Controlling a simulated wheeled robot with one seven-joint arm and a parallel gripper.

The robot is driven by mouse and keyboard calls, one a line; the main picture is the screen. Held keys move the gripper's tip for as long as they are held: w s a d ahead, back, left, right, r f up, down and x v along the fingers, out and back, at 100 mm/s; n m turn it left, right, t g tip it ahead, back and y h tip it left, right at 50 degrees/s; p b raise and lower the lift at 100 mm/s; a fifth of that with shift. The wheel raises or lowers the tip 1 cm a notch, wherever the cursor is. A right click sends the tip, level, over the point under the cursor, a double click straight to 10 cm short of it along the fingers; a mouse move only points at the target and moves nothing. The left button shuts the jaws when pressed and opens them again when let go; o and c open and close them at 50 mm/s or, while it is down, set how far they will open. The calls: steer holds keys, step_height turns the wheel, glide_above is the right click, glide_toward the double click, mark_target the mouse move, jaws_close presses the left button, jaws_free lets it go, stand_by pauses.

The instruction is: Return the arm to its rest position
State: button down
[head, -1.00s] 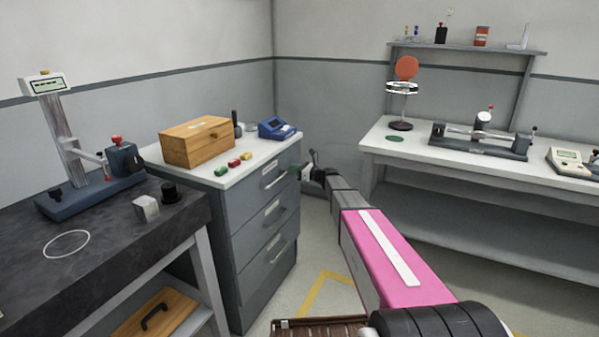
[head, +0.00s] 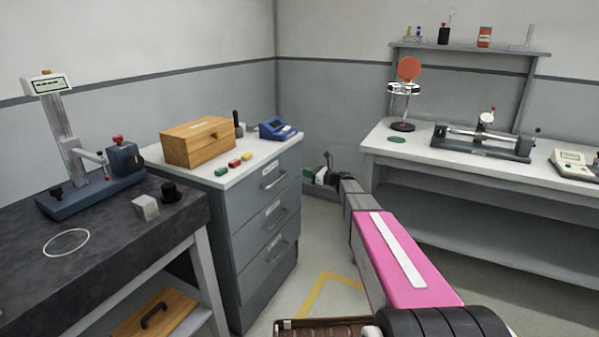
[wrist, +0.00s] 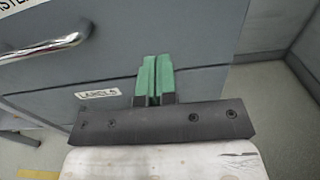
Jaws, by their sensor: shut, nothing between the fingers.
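My arm reaches out from the lower right of the head view, with a pink link and grey links toward the gap between the drawer cabinet and the right bench. My gripper (wrist: 154,80) shows in the wrist view with its two green fingers together and nothing between them. In the head view its end (head: 325,172) is small, beside the right side of the cabinet. Behind the fingers in the wrist view is the grey cabinet front (wrist: 100,70) with a metal handle (wrist: 50,45) and a label.
The drawer cabinet (head: 262,250) carries a wooden box (head: 197,142), a blue device and small coloured blocks. A dark bench (head: 100,265) stands at left. The right bench (head: 415,157) holds instruments under a shelf. Open floor lies between.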

steer(key=v, duration=0.7)
steer(key=s+a+f+n+g+h, duration=0.25)
steer(key=s+f+n, duration=0.3)
steer(key=s, duration=0.35)
steer(key=s+a+f+n+g+h, duration=0.1)
steer(key=s+f+n+g+h, duration=0.4)
steer(key=s, duration=0.4)
steer(key=s+d+f+n+h, duration=0.2)
steer(key=s+d+n+h, duration=0.2)
steer(key=s+n, duration=0.2)
steer(key=s+d+f+n+g+h, duration=0.1)
steer(key=s+d+f+n+h, duration=0.1)
steer(key=s+n, duration=0.5)
steer(key=s+d+h, duration=0.1)
steer(key=s+h, duration=0.1)
steer(key=s, duration=0.2)
steer(key=shift+s+d, duration=0.25)
steer(key=shift+d, duration=0.1)
